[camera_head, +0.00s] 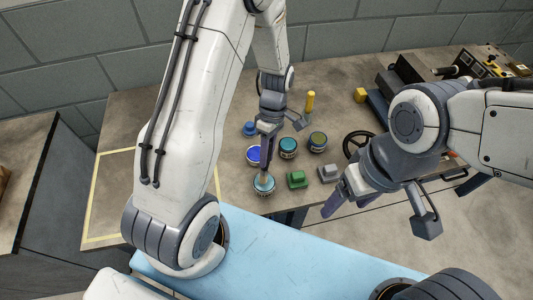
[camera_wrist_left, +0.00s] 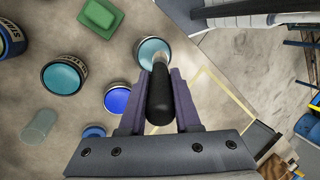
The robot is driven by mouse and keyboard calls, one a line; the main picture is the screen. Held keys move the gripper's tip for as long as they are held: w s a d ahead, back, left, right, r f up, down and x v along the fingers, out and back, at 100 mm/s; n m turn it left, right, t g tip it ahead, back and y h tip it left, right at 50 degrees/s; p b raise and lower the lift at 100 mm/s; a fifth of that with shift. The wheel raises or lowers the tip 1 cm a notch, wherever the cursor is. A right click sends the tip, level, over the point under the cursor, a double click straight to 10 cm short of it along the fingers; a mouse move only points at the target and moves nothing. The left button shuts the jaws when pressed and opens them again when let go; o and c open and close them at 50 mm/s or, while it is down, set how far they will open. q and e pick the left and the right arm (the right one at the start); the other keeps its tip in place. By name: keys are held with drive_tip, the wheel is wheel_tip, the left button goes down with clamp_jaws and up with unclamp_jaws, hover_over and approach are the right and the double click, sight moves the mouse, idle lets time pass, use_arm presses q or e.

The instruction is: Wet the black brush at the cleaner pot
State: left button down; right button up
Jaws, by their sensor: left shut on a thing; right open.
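My left gripper (camera_head: 267,143) is shut on the black brush (camera_wrist_left: 160,98), gripping its black handle. The brush points down at the near pot with light teal contents (camera_head: 263,184), which also shows in the wrist view (camera_wrist_left: 152,53). The brush's lower end overlaps this pot's opening; I cannot tell whether the tip touches the liquid. No label naming the cleaner pot is readable. My right gripper (camera_head: 333,203) is open and empty, over the bench's front edge to the right of the pots.
Close behind stand a blue pot (camera_head: 254,155), a teal pot (camera_head: 288,147) and an olive pot (camera_head: 317,141). A yellow-taped area (camera_head: 112,190) at left is clear.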

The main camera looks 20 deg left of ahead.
use_arm(q)
drive_tip(key=shift+f+b, duration=0.3)
drive_tip(key=shift+f, duration=0.25)
idle(0.9)
drive_tip(key=shift+f, duration=0.1)
idle(1.3)
wheel_tip(320, 180, up, 7)
drive_tip(key=p, duration=0.7)
idle(0.8)
